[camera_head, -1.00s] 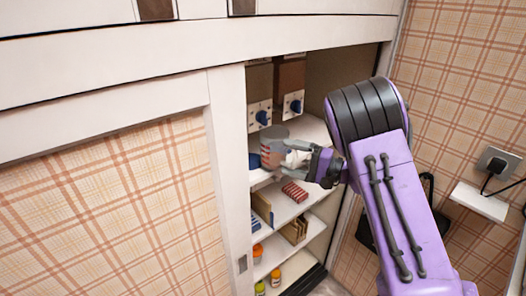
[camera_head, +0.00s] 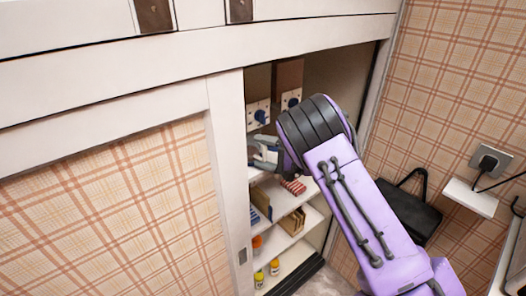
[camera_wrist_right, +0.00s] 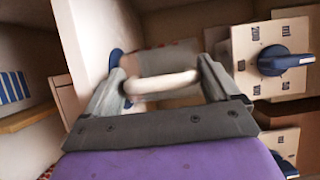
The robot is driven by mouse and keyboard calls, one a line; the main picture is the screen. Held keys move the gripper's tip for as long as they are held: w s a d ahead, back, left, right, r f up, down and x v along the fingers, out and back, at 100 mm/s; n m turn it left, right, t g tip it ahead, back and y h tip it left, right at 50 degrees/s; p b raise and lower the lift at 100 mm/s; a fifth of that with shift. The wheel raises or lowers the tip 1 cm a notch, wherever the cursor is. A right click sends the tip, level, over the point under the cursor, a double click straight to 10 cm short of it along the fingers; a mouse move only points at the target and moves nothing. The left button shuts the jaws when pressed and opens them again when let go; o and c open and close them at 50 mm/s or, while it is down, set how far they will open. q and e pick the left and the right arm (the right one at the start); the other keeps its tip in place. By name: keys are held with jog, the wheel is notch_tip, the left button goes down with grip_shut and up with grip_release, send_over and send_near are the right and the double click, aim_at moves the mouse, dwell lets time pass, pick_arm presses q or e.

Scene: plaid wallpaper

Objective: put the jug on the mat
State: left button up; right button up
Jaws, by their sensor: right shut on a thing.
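My right gripper (camera_head: 264,152) is at the opening of the white cabinet, level with an upper shelf. In the right wrist view its fingers (camera_wrist_right: 162,82) are on either side of a pale, rounded handle, shut on it. The jug (camera_wrist_right: 168,57) shows behind this handle as a blurred grey and pinkish body. In the head view my gripper and arm mostly hide the jug. I cannot make out the mat in either current view. My left gripper is not in view.
The cabinet's white upright (camera_head: 231,165) stands close left of my gripper. Lower shelves hold a red-striped item (camera_head: 293,186), brown boxes (camera_head: 292,222) and small jars. Boxes with blue knobs (camera_wrist_right: 285,60) are near the right finger. A black bag (camera_head: 408,212) hangs at the right wall.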

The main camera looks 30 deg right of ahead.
jog(key=shift+a+f, duration=0.1)
jog(key=o, duration=0.9)
jog(key=shift+f, duration=0.1)
jog(key=shift+c, duration=0.2)
